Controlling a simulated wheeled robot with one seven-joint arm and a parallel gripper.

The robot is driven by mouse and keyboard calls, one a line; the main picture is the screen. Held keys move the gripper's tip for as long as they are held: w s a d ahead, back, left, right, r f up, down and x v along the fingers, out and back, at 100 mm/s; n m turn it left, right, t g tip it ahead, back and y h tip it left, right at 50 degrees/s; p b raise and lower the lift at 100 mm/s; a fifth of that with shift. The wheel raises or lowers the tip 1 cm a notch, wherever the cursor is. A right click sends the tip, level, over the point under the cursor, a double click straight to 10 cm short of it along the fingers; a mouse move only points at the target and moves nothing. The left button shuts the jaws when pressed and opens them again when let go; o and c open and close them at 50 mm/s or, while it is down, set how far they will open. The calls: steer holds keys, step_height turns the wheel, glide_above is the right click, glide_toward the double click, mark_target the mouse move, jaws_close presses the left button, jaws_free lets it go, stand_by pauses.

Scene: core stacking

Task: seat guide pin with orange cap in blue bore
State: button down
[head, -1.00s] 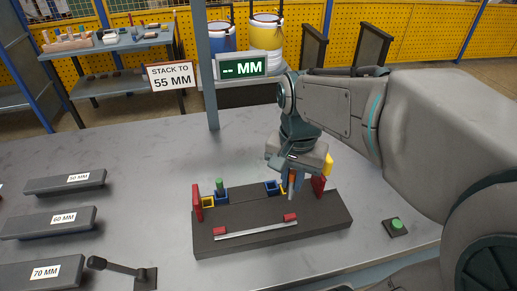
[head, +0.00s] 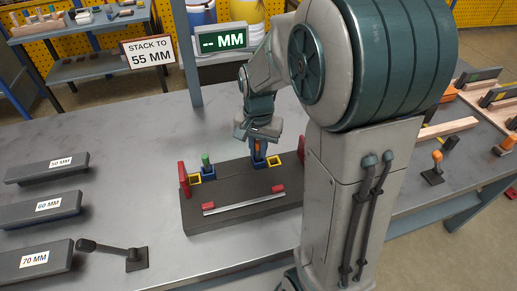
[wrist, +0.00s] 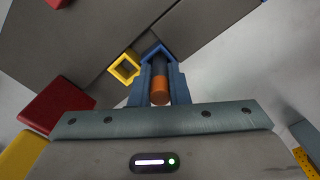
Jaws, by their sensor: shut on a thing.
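My gripper (head: 257,147) is shut on the guide pin, gripping it between two blue-grey fingers. The pin's orange cap (wrist: 160,98) faces the wrist camera, and its dark shaft (wrist: 159,68) points away toward the fixture. The right blue bore (wrist: 153,50), a square blue collar, lies just beyond the fingertips and in line with the pin. The pin's far end is hidden, so I cannot tell whether it is inside the bore. In the head view the pin (head: 257,145) looks upright over that bore (head: 259,163).
The dark fixture block (head: 235,214) has red end posts, yellow square collars (head: 275,160) and a silver bar. A green-topped pin (head: 206,159) stands in the left blue collar. Labelled grey bars and a lever (head: 110,250) are at left. The table behind the fixture is clear.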

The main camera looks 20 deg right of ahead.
steer(key=shift+f, duration=0.3)
steer(key=shift+f, duration=0.15)
steer(key=c, duration=1.4)
jaws_free()
